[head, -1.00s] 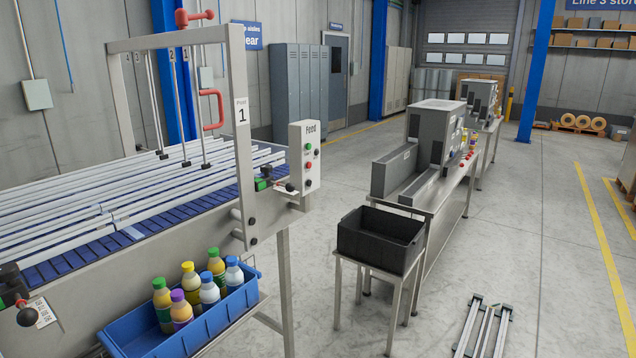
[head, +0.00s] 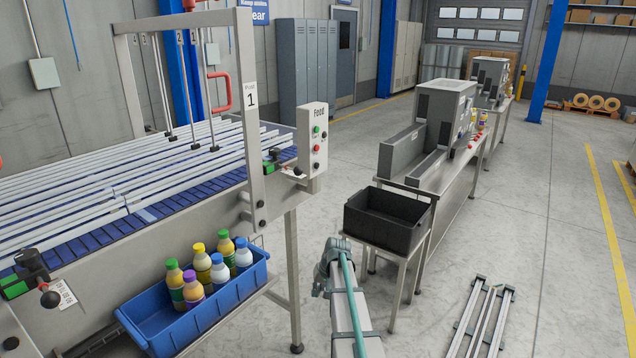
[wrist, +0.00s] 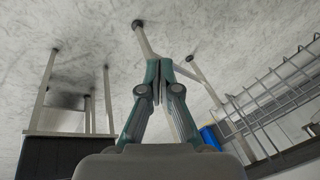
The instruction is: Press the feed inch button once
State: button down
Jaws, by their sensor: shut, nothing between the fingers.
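The white control box marked "Feed" (head: 313,140) stands at the right end of the conveyor frame in the head view. Its front carries a green button (head: 316,130), a red button (head: 316,148), a black knob (head: 316,165) and another small dark control. The small labels are too small to read, so I cannot tell which one is feed inch. My arm rises from the bottom of the head view, below and right of the box, apart from it. In the wrist view my gripper (wrist: 160,68) is shut and empty, with floor and table legs beyond it. The box is not visible there.
A black crate (head: 388,218) sits on a stand right of my arm. The post marked 1 (head: 251,120) stands left of the box. Metal rails (head: 482,318) lie on the floor at right.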

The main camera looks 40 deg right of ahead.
aim_at(317, 165)
jog(key=w+d+r+t, duration=0.1)
jog(key=w+d+r, duration=0.2)
jog(key=r, duration=0.9)
jog(key=w+d+r+t+p, duration=0.1)
jog(key=w+d+r, duration=0.3)
jog(key=d+r, duration=0.6)
jog(key=w+d+r+n+t, duration=0.1)
jog(key=w+d+r+t, duration=0.2)
jog(key=d+r, duration=0.4)
notch_tip(317, 165, up, 7)
jog(key=shift+w+f+p, duration=0.1)
jog(key=shift+w+p, duration=0.05)
jog(key=shift+p, duration=0.25)
jog(key=shift+w+d, duration=0.1)
jog(key=w+a, duration=0.2)
jog(key=w, duration=0.6)
jog(key=shift+a, duration=0.4)
jog(key=shift+w, duration=0.15)
jog(key=shift+w+a, duration=0.1)
jog(key=shift+w, duration=0.2)
